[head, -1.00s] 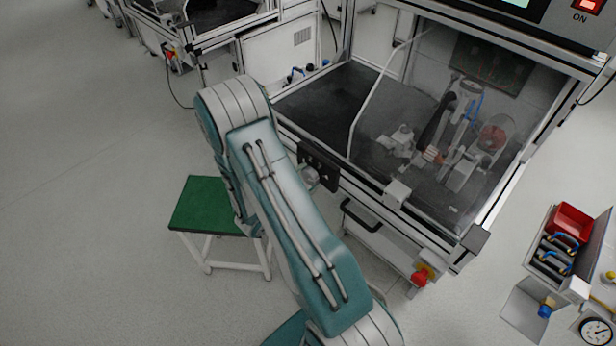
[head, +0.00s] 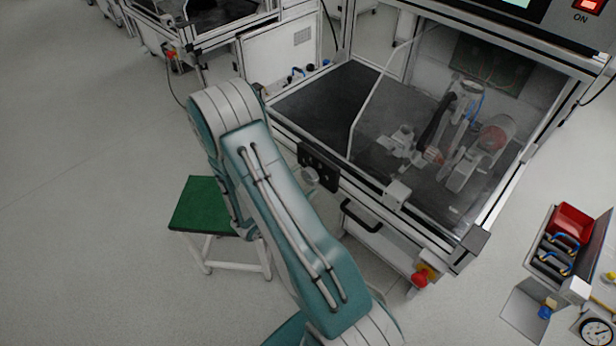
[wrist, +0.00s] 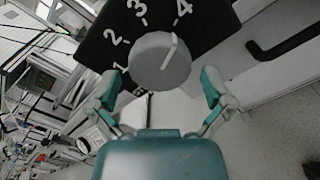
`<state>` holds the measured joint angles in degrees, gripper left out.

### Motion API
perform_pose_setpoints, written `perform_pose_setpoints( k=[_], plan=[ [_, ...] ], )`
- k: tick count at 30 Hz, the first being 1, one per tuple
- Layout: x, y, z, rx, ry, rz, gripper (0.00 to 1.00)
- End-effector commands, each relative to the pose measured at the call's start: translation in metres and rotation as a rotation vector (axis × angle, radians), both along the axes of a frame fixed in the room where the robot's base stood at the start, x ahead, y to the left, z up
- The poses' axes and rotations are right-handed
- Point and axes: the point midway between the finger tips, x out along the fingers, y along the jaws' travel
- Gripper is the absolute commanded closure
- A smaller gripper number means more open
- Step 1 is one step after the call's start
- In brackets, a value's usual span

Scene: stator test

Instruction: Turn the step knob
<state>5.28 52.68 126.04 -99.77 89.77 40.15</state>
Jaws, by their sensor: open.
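The step knob (wrist: 158,62) is a round grey knob with a white pointer line on a black plate (wrist: 105,38) numbered 1 to 4. In the wrist view the pointer is aimed up and slightly right, near the 4. In the head view the knob (head: 310,176) sits on the black plate at the front of the test bench. My gripper (wrist: 160,82) is open, with one teal finger on each side of the knob's lower part. I cannot tell whether the fingers touch it. My arm hides the gripper in the head view.
The test bench (head: 310,110) holds a stator rig behind a clear cover. A black handle (head: 361,217) and a red and yellow switch (head: 421,276) are to the right of the knob. A green-topped stool (head: 203,205) stands to the left of my arm. Open floor lies at left.

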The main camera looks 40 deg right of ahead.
Motion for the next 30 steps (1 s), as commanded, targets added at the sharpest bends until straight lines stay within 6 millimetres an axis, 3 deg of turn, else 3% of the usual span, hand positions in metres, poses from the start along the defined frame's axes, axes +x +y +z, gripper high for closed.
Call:
perform_pose_setpoints(
  k=[9,15,21,30],
  plan=[
    [-0.004,0.063,-0.001,-0.001,0.001,0.007,0.00],
    [-0.006,0.094,-0.001,0.000,0.000,0.005,0.00],
    [-0.007,0.107,-0.001,-0.001,0.000,0.002,0.00],
    [-0.008,0.107,-0.001,0.000,0.000,0.000,0.00]
  ],
)
